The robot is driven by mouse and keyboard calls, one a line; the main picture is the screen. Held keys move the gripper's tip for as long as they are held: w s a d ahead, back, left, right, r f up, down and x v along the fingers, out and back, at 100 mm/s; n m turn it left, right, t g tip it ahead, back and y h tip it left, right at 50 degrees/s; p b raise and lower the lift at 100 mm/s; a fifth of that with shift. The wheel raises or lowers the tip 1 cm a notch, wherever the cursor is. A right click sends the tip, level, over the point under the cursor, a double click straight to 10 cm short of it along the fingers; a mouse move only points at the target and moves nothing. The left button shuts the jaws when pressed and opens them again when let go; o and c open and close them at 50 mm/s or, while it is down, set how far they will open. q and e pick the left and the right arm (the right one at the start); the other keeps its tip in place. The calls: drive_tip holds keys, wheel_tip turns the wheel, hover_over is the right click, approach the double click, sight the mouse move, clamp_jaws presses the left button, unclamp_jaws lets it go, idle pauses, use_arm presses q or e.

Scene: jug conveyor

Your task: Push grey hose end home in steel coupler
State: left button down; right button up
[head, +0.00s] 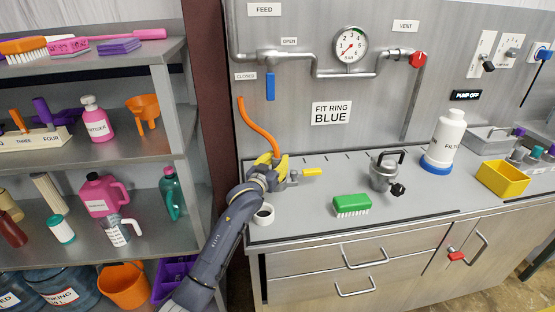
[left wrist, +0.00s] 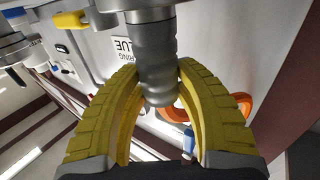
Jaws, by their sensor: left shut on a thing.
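The grey hose end (left wrist: 157,62) is a ribbed grey cylinder between the yellow fingers of my left gripper (left wrist: 158,82), which is shut on it. In the head view my left gripper (head: 268,168) is at the left end of the bench and mostly hides the hose end. An orange hose (head: 258,126) rises from there and also shows behind the fingers in the left wrist view (left wrist: 235,106). The steel coupler (head: 293,178) is just right of the gripper. In the left wrist view the hose end lines up with wider grey metal, apparently the coupler (left wrist: 150,14); seating depth is unclear.
A yellow lever (head: 313,172) sticks out right of the coupler. A white cup (head: 264,214) stands near my left arm. The shelf (head: 180,125) is close on the left.

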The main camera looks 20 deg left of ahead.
use_arm(q)
drive_tip(key=shift+f, duration=0.3)
drive_tip(key=c, duration=0.9)
unclamp_jaws()
drive_tip(key=shift+d, duration=0.1)
drive_tip(key=shift+f, duration=0.1)
drive_tip(key=shift+s, duration=0.1)
use_arm(e)
drive_tip(key=shift+d, duration=0.1)
